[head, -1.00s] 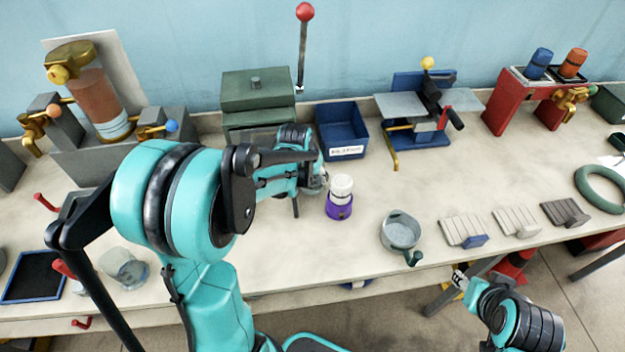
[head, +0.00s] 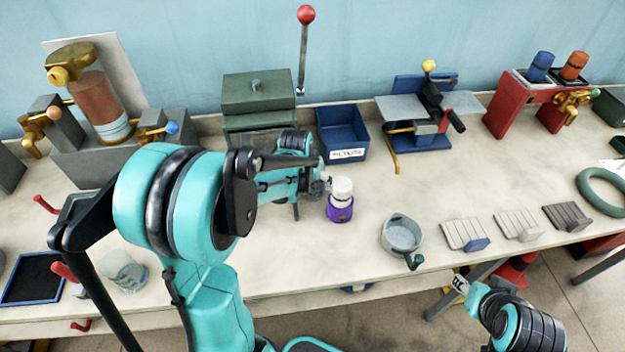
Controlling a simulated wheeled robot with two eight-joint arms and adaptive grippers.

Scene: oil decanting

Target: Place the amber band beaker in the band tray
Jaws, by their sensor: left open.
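I cannot make out an amber band on any beaker. A clear glass beaker (head: 122,272) stands at the front left of the bench, partly behind my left arm. A dark flat tray with a blue rim (head: 10,302) lies left of it; I cannot tell whether it is the band tray. My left gripper (head: 324,182) is open, just left of a white-capped bottle with a purple base (head: 340,200). The arm hides part of this gripper, and I see nothing held. My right gripper (head: 459,284) is low at the bench's front edge, too small to read.
A grey pan (head: 402,234) and several slotted plates (head: 464,234) lie to the right. A blue bin (head: 343,132) and a green box (head: 258,92) stand at the back. A red stand (head: 498,112) is at back right. Clear bench lies in front of the purple-based bottle.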

